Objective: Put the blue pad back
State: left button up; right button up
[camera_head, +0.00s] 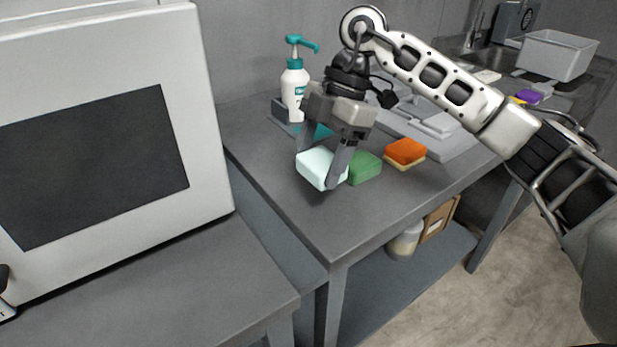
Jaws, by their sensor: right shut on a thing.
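My right gripper (324,168) points down over the near left part of the grey table. It is shut on a very pale blue pad (316,167), with a finger at each side. I cannot tell whether this pad touches the table or is just above it. A green pad (366,168) lies close to its right, and an orange pad with a yellowish underside (406,152) lies further right. No deeper blue pad shows. My left gripper cannot be made out.
A white pump bottle with a teal top (295,85) stands behind the gripper in a grey holder. A flat grey tray (455,143) lies behind the pads. A big white cabinet (205,130) blocks the left. A grey bin (556,55) stands far right. The table's front corner is clear.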

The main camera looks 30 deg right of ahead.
aim_at(308, 198)
jog(key=shift+w+a+f, duration=0.25)
jog(key=shift+w+f, duration=0.05)
jog(key=shift+f, duration=0.15)
jog(key=shift+w+a+f, duration=0.2)
jog(key=shift+w+f, duration=0.05)
jog(key=shift+f, duration=0.15)
notch_tip(308, 198, down, 4)
jog(key=shift+w+a+r, duration=0.1)
jog(key=shift+w+r, duration=0.05)
jog(key=shift+r, duration=0.1)
jog(key=o, duration=1)
jog(key=v, duration=1.2)
jog(key=shift+a+r, duration=0.1)
